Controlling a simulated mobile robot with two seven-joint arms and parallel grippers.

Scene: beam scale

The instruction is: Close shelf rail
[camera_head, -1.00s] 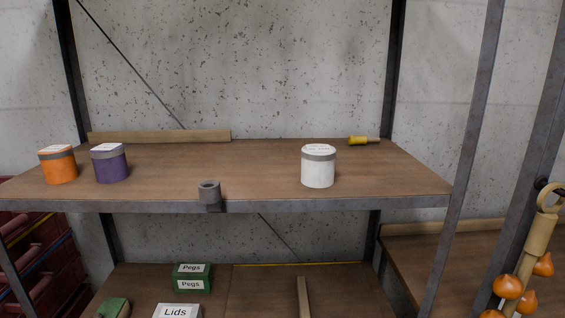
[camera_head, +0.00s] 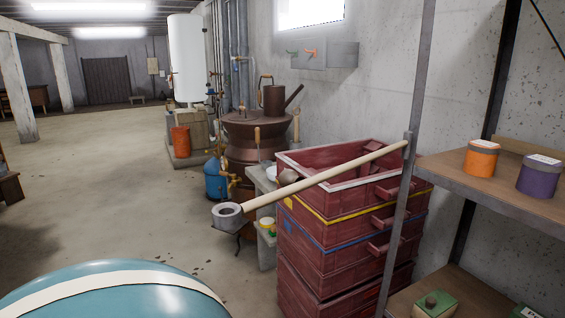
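The shelf rail (camera_head: 325,178) is a pale wooden pole. One end meets the grey metal shelf post (camera_head: 400,200) at a dark bracket. The pole sticks out to the left, away from the shelf front, over the red crates. Its free end carries a grey ring-shaped fitting (camera_head: 228,213). The shelf (camera_head: 470,186) has a brown wooden board and shows only in part at the right edge. An orange tin (camera_head: 481,160) and a purple tin (camera_head: 538,178) stand on it. Neither of my grippers is in view.
Stacked red crates (camera_head: 335,245) stand left of the shelf, under the rail. A copper still (camera_head: 255,135) and a blue canister (camera_head: 215,180) are behind. A large rounded teal shape (camera_head: 125,300) fills the bottom left. Open floor (camera_head: 120,200) lies at left.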

